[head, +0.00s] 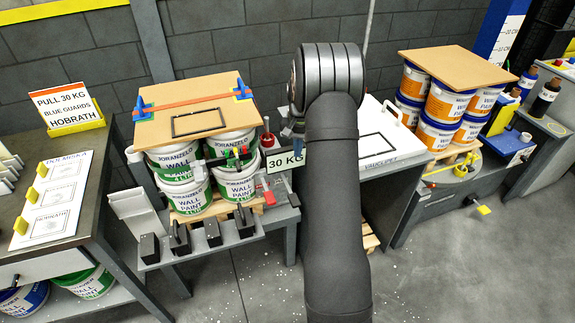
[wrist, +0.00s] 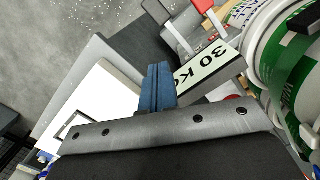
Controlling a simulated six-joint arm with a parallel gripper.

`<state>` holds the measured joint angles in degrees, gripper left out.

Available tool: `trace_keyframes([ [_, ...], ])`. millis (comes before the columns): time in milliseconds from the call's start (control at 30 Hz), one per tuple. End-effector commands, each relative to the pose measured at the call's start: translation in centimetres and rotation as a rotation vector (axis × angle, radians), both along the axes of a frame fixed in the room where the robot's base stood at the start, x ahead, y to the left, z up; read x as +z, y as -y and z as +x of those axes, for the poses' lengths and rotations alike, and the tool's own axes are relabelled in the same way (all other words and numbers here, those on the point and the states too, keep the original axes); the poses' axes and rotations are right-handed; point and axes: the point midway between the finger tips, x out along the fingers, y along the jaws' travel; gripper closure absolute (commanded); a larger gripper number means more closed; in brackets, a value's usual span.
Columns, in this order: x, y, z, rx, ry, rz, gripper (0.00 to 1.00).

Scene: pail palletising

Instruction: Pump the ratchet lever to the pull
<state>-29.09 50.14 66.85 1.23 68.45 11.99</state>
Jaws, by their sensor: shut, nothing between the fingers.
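My gripper (head: 292,133) is at the right side of the pail stack in the head view, partly covered by my own arm. In the wrist view its blue fingers (wrist: 158,88) are together with nothing between them. The 30 KG sign (head: 284,160) is close by, and it shows beside the fingers in the wrist view (wrist: 208,65). An orange strap (head: 190,103) crosses the board (head: 165,122) over blue guards (head: 144,110) at its edges. A red-ended grey part (wrist: 203,5) shows beyond the sign; I cannot tell whether it is the ratchet lever.
White and green paint pails (head: 185,198) stand under the board. A shelf with several black blocks (head: 212,233) is in front. A sign reading pull 30 kg, blue guards (head: 65,107) stands on the left bench. A second stack of orange pails (head: 447,100) is at right.

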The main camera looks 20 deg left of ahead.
Motion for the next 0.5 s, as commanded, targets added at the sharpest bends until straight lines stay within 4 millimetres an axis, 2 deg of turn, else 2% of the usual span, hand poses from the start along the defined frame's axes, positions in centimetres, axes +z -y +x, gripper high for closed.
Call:
trace_keyframes([
  [33,0.0,0.0,0.0,0.000,0.000,0.000,0.98],
  [67,0.0,0.0,0.0,0.000,0.000,0.000,0.92],
  [267,-1.4,-0.6,0.0,0.054,0.056,0.047,0.53],
  [500,-4.9,-2.4,0.1,0.236,0.282,0.184,0.06],
])
